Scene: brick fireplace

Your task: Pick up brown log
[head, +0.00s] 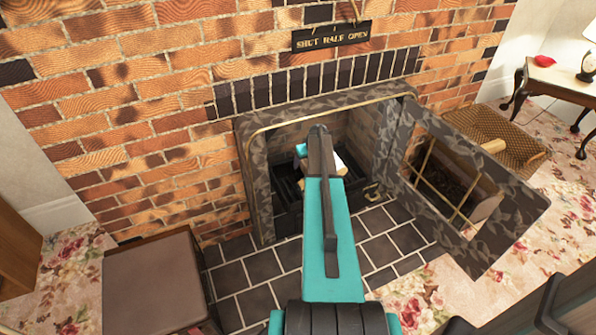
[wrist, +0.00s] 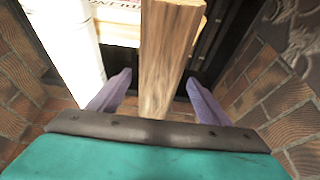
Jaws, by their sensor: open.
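The brown log (wrist: 168,40) is a light brown, wood-grained piece in the wrist view. It runs from the top of the picture down between my fingers. My gripper (wrist: 159,78) is open, with one purple finger on each side of the log. In the head view my teal arm reaches into the fireplace opening (head: 292,135) and hides most of the gripper. A pale piece (head: 343,163) shows just beyond the arm's end there; I cannot tell whether it is this log.
A white cylinder (wrist: 72,45) lies left of the log, near a white item with red print (wrist: 118,10). A brown stool (head: 152,285) stands at front left.

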